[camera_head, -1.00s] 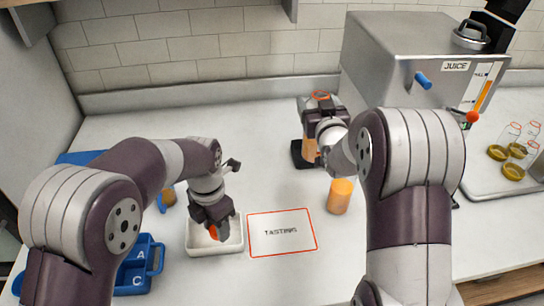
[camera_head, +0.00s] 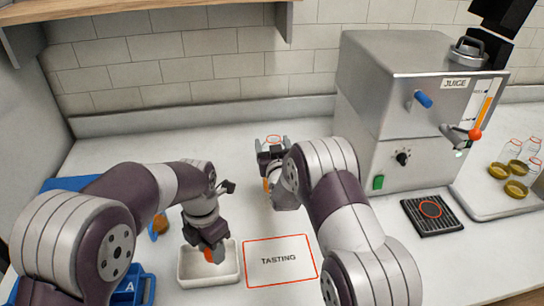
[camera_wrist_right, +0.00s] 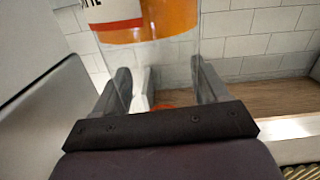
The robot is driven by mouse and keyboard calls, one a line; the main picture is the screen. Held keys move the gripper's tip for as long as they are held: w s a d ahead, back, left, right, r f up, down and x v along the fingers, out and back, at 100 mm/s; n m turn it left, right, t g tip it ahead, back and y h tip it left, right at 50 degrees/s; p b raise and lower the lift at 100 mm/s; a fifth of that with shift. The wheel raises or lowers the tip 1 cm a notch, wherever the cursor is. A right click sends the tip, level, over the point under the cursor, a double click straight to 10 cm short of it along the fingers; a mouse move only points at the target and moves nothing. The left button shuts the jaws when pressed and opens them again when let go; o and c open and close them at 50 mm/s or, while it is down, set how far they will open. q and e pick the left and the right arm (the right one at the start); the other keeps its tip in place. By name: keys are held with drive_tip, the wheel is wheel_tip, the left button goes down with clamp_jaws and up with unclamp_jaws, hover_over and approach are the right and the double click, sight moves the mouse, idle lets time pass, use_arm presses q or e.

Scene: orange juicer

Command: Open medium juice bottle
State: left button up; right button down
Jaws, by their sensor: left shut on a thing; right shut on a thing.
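My right gripper (camera_head: 272,150) is shut around a clear bottle (camera_head: 266,184) with orange contents and an orange ring at its top, left of the juicer. The bottle (camera_wrist_right: 168,20) fills the top of the right wrist view, between the two fingers; part of a white label shows. Most of the bottle is hidden by the gripper in the head view. My left gripper (camera_head: 209,248) points down over the white tray, shut on a small orange-red thing (camera_head: 209,255). I cannot tell for sure whether that is a cap.
The white tray (camera_head: 236,272) stands beside the outlined TASTING mat (camera_head: 280,274). The juicer (camera_head: 400,100) has a black drip tray (camera_head: 432,226). Several clear bottles with gold discs stand in a tray (camera_head: 500,207) at right. A blue caddy (camera_head: 140,283) is at left.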

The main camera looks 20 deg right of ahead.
wheel_tip(320, 180, down, 4)
drive_tip(key=shift+f, duration=0.1)
unclamp_jaws()
